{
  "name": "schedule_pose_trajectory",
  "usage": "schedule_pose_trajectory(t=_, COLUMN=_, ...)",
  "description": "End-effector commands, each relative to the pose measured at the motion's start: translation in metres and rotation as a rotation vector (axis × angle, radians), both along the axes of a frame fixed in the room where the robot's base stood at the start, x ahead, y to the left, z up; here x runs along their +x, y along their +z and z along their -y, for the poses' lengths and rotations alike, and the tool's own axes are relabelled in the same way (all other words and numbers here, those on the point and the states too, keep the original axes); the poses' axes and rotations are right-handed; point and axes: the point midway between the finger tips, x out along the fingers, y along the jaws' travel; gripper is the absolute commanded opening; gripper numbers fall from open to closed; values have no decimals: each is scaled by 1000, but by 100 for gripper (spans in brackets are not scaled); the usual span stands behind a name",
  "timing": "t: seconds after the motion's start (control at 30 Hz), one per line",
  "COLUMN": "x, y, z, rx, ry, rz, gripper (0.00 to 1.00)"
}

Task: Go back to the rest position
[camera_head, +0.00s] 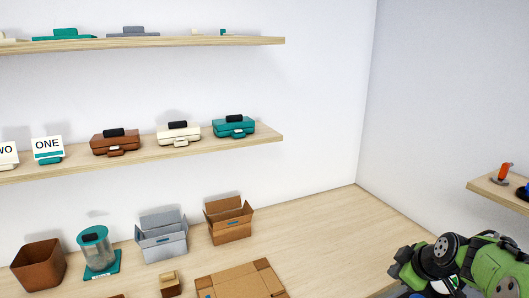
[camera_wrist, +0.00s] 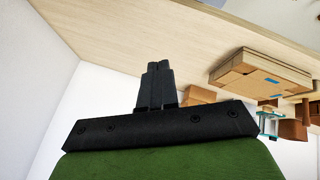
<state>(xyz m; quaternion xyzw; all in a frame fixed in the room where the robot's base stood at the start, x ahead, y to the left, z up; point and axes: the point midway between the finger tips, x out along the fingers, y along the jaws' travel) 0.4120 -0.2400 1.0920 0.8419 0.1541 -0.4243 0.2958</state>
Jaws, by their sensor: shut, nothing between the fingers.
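My gripper (camera_wrist: 157,68) shows in the wrist view with its two black fingers together and nothing between them. It is apart from everything on the bench. In the head view my green and black arm is at the lower right, over the right end of the bench (camera_head: 310,228). The fingertips cannot be made out in the head view.
A flat cardboard box (camera_head: 240,284), an open brown box (camera_head: 229,221), a grey box (camera_head: 162,238), a clear canister (camera_head: 95,248) and a brown bin (camera_head: 38,266) stand on the bench. A shelf above holds brown (camera_head: 115,143), cream (camera_head: 178,134) and teal (camera_head: 234,127) cases. A side shelf (camera_head: 490,190) is at right.

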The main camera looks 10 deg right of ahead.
Motion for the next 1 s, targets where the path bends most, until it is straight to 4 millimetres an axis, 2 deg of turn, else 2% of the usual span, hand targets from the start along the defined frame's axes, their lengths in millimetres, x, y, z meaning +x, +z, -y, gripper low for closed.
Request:
schedule_pose_trajectory(t=0.03, x=-5, y=15, z=-35, rx=3, ry=-13, rz=-36, gripper=0)
schedule_pose_trajectory(t=0.1, x=-19, y=30, z=-76, rx=21, ry=-62, rz=-79, gripper=0)
schedule_pose_trajectory(t=0.17, x=-36, y=42, z=-108, rx=35, ry=-113, rz=-107, gripper=0)
schedule_pose_trajectory(t=0.2, x=-49, y=49, z=-127, rx=48, ry=-150, rz=-120, gripper=0)
schedule_pose_trajectory(t=0.3, x=-87, y=63, z=-169, rx=87, ry=-248, rz=-135, gripper=0)
schedule_pose_trajectory(t=0.43, x=-144, y=71, z=-209, rx=168, ry=-379, rz=-133, gripper=0)
schedule_pose_trajectory(t=0.5, x=-174, y=70, z=-222, rx=223, ry=-446, rz=-133, gripper=0)
schedule_pose_trajectory(t=0.6, x=-207, y=65, z=-233, rx=298, ry=-520, rz=-135, gripper=0)
schedule_pose_trajectory(t=0.7, x=-225, y=60, z=-236, rx=345, ry=-565, rz=-141, gripper=0)
schedule_pose_trajectory(t=1.0, x=-230, y=58, z=-236, rx=360, ry=-583, rz=-144, gripper=0)
